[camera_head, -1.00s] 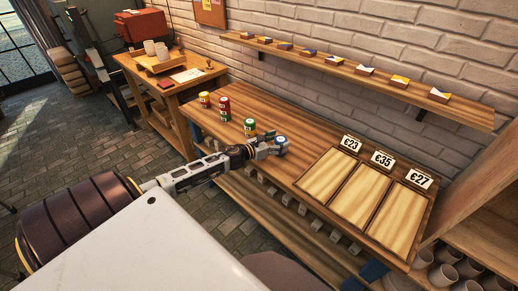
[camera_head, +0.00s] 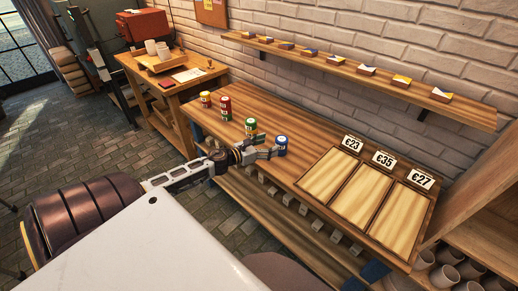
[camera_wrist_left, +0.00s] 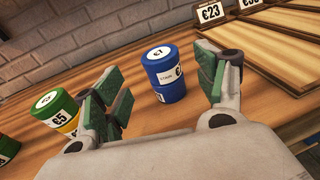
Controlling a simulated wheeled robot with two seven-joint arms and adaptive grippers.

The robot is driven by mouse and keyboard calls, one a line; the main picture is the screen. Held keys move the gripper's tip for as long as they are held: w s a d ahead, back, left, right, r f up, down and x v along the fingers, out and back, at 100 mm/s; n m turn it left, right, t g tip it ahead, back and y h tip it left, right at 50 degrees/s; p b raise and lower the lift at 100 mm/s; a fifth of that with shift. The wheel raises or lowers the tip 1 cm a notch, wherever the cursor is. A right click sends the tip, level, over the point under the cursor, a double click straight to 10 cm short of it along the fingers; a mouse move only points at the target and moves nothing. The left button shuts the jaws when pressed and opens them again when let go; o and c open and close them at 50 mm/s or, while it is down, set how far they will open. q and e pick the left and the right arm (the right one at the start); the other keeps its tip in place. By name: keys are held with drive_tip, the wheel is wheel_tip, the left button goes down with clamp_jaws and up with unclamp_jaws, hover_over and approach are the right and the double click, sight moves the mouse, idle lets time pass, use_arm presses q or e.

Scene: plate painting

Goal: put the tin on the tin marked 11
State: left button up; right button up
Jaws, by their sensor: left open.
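A blue tin stack (camera_head: 281,146) stands upright near the front edge of the wooden counter. In the left wrist view the blue stack (camera_wrist_left: 166,75) shows a white lid marked 7 and a seam, like one blue tin on another; the lower label is partly hidden by a finger. My left gripper (camera_head: 270,153) is open and empty, just left of the stack, its fingers (camera_wrist_left: 165,88) pointing at it. A green-topped tin (camera_head: 250,127), marked 5 in the wrist view, stands left of it. No mark 11 is readable. My right gripper is not in view.
A red tin stack (camera_head: 225,108) and a yellow-and-red one (camera_head: 205,99) stand farther left on the counter (camera_head: 300,133). Three priced trays (camera_head: 326,176) lie to the right. A wall shelf (camera_head: 340,66) with small boxes runs above.

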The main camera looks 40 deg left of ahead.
use_arm(q)
drive_tip(key=shift+s+a, duration=0.15)
drive_tip(key=shift+s, duration=0.45)
drive_tip(key=shift+s+a, duration=0.1)
drive_tip(key=shift+s, duration=0.15)
drive_tip(key=shift+v, duration=0.8)
drive_tip(key=shift+s+a+r, duration=0.1)
drive_tip(key=shift+s+r, duration=0.1)
drive_tip(key=shift+s, duration=0.15)
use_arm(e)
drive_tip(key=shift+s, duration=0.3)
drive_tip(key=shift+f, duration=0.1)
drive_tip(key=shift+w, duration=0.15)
